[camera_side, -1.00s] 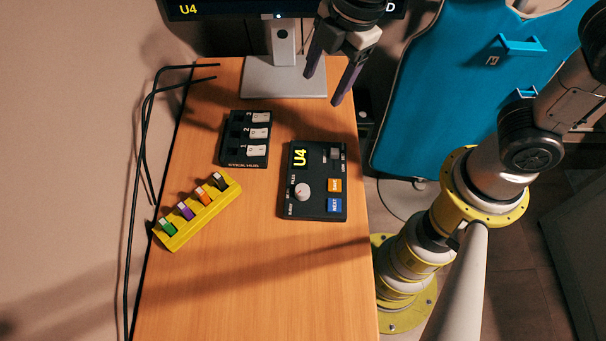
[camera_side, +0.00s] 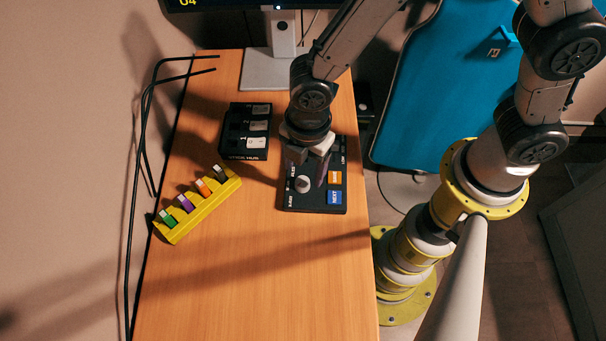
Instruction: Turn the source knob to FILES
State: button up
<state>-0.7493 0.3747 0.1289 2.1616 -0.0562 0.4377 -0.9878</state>
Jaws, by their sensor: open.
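The black control panel (camera_side: 318,204) lies on the wooden desk, its upper part covered by my gripper. The panel's small display is hidden behind the gripper.
An orange button (camera_side: 334,177) and a blue NEXT button (camera_side: 334,197) sit right of the knob. A black stick hub (camera_side: 236,143) stands at the upper left, a yellow holder (camera_side: 200,208) with several coloured sticks at the left. The monitor stand (camera_side: 268,72) is behind. The front desk is clear.

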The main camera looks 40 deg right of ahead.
aim_at(303, 182)
jog(key=shift+w+f, duration=0.1)
jog(key=shift+f, duration=2)
grip_shut()
